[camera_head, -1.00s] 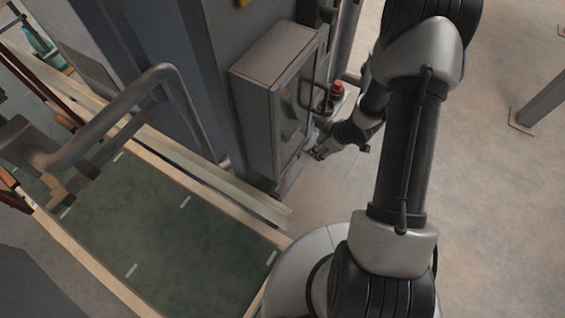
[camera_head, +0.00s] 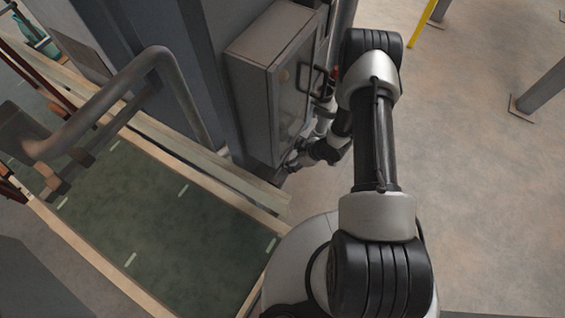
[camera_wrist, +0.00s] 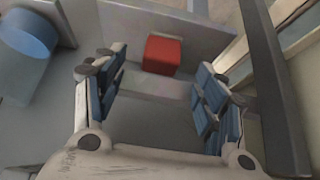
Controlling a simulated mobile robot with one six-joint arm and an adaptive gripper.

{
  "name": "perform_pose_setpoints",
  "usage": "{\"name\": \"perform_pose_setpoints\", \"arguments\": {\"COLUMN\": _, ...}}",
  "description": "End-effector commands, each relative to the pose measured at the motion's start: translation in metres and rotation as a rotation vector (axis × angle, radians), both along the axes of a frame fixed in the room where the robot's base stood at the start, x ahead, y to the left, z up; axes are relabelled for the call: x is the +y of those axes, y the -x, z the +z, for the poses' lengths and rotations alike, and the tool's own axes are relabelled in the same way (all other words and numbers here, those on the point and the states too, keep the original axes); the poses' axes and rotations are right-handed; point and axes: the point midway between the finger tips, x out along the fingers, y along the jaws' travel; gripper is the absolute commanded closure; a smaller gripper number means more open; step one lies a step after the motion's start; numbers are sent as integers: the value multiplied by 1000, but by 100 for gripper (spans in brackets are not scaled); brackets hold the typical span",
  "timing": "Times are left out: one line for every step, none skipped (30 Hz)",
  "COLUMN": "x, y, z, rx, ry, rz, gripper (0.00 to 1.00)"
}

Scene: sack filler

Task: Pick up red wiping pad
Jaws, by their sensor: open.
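The red wiping pad (camera_wrist: 161,54) shows in the wrist view as a small red block. It sits against a low grey wall, ahead of my gripper and a little left of the middle between its fingers. My gripper (camera_wrist: 163,92) is open and empty, with a blue-padded finger on each side. The pad is apart from both fingers. In the head view my gripper (camera_head: 284,167) is small, beside the lower edge of the grey cabinet, and partly hidden. I cannot make out the pad in the head view.
The grey cabinet (camera_head: 262,108) with a handle stands just left of my arm. A blue cylinder (camera_wrist: 30,36) is at the upper left of the wrist view. A green conveyor bed (camera_head: 150,215) with wooden rails lies left. Open floor (camera_head: 470,190) is at the right.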

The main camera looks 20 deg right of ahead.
Motion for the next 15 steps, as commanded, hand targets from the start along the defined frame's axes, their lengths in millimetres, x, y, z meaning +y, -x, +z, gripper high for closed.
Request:
{"name": "perform_pose_setpoints", "arguments": {"x": 2, "y": -2, "z": -5, "rx": 0, "ry": 0, "rz": 1, "gripper": 35}}
{"name": "perform_pose_setpoints", "arguments": {"x": 3, "y": -3, "z": -6, "rx": 0, "ry": 0, "rz": 1, "gripper": 35}}
{"name": "perform_pose_setpoints", "arguments": {"x": 4, "y": -3, "z": -8, "rx": 0, "ry": 0, "rz": 1, "gripper": 35}}
{"name": "perform_pose_setpoints", "arguments": {"x": 4, "y": -4, "z": -8, "rx": 0, "ry": 0, "rz": 0, "gripper": 35}}
{"name": "perform_pose_setpoints", "arguments": {"x": 4, "y": -4, "z": -9, "rx": 0, "ry": 0, "rz": 0, "gripper": 35}}
{"name": "perform_pose_setpoints", "arguments": {"x": 5, "y": -5, "z": -11, "rx": 0, "ry": 0, "rz": 1, "gripper": 35}}
{"name": "perform_pose_setpoints", "arguments": {"x": 6, "y": -5, "z": -12, "rx": 0, "ry": 0, "rz": 1, "gripper": 35}}
{"name": "perform_pose_setpoints", "arguments": {"x": 7, "y": -6, "z": -14, "rx": -1, "ry": 1, "rz": 2, "gripper": 35}}
{"name": "perform_pose_setpoints", "arguments": {"x": 9, "y": -8, "z": -18, "rx": 0, "ry": 0, "rz": 2, "gripper": 35}}
{"name": "perform_pose_setpoints", "arguments": {"x": 11, "y": -9, "z": -22, "rx": -1, "ry": 1, "rz": 3, "gripper": 35}}
{"name": "perform_pose_setpoints", "arguments": {"x": 13, "y": -10, "z": -26, "rx": -1, "ry": 1, "rz": 3, "gripper": 35}}
{"name": "perform_pose_setpoints", "arguments": {"x": 16, "y": -12, "z": -31, "rx": -1, "ry": 1, "rz": 3, "gripper": 35}}
{"name": "perform_pose_setpoints", "arguments": {"x": 18, "y": -14, "z": -36, "rx": 0, "ry": 0, "rz": 2, "gripper": 35}}
{"name": "perform_pose_setpoints", "arguments": {"x": 20, "y": -16, "z": -40, "rx": 0, "ry": 0, "rz": 2, "gripper": 35}}
{"name": "perform_pose_setpoints", "arguments": {"x": 22, "y": -18, "z": -45, "rx": 0, "ry": 0, "rz": 2, "gripper": 35}}
